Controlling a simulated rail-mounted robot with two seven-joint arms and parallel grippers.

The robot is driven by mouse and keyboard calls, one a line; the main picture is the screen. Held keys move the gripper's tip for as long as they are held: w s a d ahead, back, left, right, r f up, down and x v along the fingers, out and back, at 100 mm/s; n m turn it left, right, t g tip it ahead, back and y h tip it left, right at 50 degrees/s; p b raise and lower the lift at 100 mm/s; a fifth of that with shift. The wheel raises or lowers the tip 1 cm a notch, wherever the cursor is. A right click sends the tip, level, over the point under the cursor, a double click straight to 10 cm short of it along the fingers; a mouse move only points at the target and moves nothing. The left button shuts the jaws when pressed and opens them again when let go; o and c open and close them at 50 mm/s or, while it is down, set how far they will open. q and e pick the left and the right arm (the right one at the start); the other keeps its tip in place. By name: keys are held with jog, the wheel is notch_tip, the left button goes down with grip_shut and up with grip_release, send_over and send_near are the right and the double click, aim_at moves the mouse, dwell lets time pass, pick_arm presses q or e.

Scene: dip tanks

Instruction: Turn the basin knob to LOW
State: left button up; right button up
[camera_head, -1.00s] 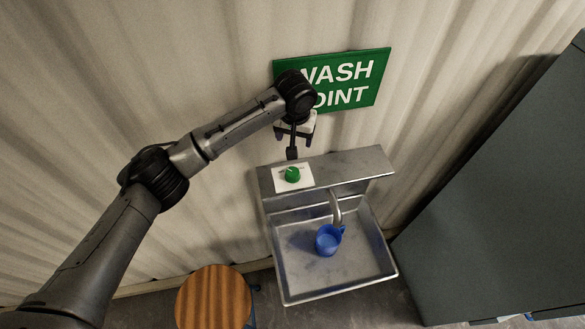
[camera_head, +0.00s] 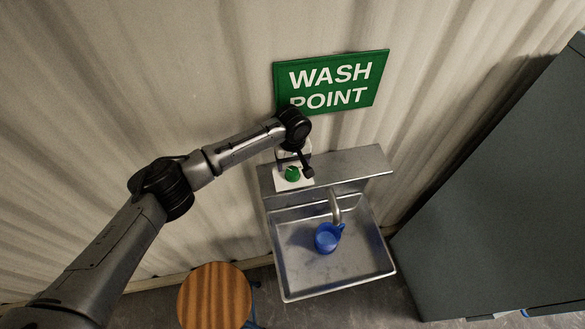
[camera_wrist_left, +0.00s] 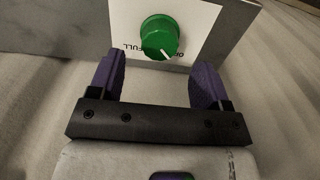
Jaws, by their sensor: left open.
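The green basin knob (camera_head: 292,174) sits on a white label plate (camera_head: 283,184) on the grey ledge above the basin. It also shows in the left wrist view (camera_wrist_left: 159,36), with a white pointer line on its face. Lettering reading "FULL" and part of another word stands upside down beside it on the plate. My left gripper (camera_wrist_left: 157,82) is open and empty, its two purple fingers apart. The knob lies ahead of the fingertips, between their lines, with no finger touching it that I can see. The right gripper is not in view.
The steel basin (camera_head: 296,281) holds a blue mug (camera_head: 326,238) under a curved tap (camera_head: 336,207). A green WASH POINT sign (camera_head: 331,80) hangs on the wall above. A wooden stool (camera_head: 214,296) stands at lower left and a large grey cabinet (camera_head: 490,200) at right.

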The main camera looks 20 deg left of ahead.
aim_at(293, 171)
pick_arm(q)
jog(key=shift+f, duration=2.45)
jog(key=shift+c, duration=0.3)
jog(key=c, duration=0.9)
jog(key=shift+o, duration=0.2)
jog(key=shift+r+p, duration=0.1)
jog(key=shift+p, duration=0.25)
jog(key=m+p, duration=0.1)
jog(key=m, duration=0.3)
jog(key=shift+m+p, duration=0.6)
jog(key=shift+m, duration=1.7)
